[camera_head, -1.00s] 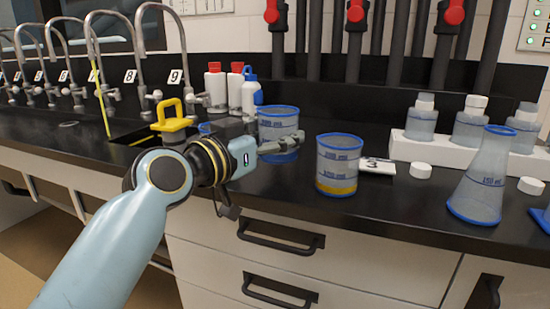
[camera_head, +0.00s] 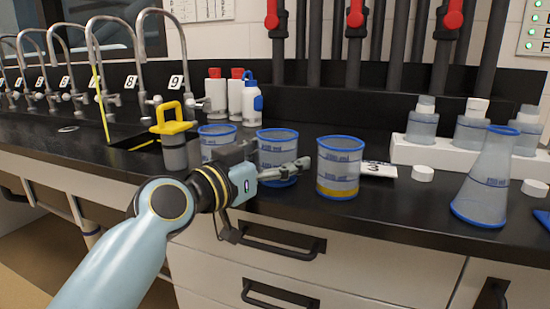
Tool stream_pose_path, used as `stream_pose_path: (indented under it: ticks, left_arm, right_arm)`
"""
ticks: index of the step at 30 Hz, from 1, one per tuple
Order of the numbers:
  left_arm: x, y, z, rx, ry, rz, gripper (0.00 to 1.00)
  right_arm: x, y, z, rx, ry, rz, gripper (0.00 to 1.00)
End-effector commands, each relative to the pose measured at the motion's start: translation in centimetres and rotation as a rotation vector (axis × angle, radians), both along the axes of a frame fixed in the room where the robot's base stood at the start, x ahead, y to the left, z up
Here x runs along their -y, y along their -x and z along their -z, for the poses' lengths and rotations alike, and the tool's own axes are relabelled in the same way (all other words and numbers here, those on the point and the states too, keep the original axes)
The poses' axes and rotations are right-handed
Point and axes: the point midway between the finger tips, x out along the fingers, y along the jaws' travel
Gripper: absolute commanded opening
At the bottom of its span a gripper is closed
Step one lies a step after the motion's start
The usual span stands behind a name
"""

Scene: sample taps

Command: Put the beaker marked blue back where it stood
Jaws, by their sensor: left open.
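Three clear beakers with blue rims stand along the black bench. The middle beaker (camera_head: 278,146) shows a broad blue area at its foot. The left beaker (camera_head: 215,141) is partly hidden behind my left gripper. The right beaker (camera_head: 339,168) holds a little yellow liquid. I cannot read which marking sets one apart as blue. My left gripper (camera_head: 296,171) is open, level with the lower part of the middle beaker. One finger crosses in front of that beaker; the other is hard to make out, and contact cannot be told. My right gripper is out of view.
A white card (camera_head: 379,170) lies behind the right beaker. A conical flask (camera_head: 486,185) and a white rack (camera_head: 430,155) of bottles are at the right. A yellow-handled cylinder (camera_head: 174,152) and numbered taps (camera_head: 138,50) are at the left. The bench's front edge is close.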

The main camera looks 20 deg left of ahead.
Motion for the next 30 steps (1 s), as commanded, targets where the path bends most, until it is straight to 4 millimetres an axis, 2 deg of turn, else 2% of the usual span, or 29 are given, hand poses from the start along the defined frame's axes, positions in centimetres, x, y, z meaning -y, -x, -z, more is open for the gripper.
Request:
stream_pose_path:
  ticks: [4, 7, 15, 21, 25, 30]
  left_arm:
    - [0.0, 0.0, -0.4, 0.000, 0.000, 0.000, 0.84]
    - [-0.5, 1.1, -0.2, -0.001, -0.003, -0.001, 0.84]
    - [-2.5, 6.9, 0.0, -0.003, -0.005, 0.001, 0.84]
    - [-3.7, 10.1, -0.1, -0.001, -0.005, 0.001, 0.84]
    - [-4.1, 11.1, -0.2, 0.000, -0.002, 0.001, 0.84]
    - [-4.1, 11.3, -0.2, 0.000, 0.000, 0.001, 0.84]
  right_arm:
    - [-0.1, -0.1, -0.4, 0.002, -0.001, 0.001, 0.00]
    - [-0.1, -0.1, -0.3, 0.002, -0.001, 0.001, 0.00]
    - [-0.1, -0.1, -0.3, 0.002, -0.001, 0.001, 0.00]
    - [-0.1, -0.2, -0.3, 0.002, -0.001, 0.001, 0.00]
    - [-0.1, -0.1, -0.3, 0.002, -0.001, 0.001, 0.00]
    - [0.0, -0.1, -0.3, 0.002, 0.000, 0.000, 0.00]
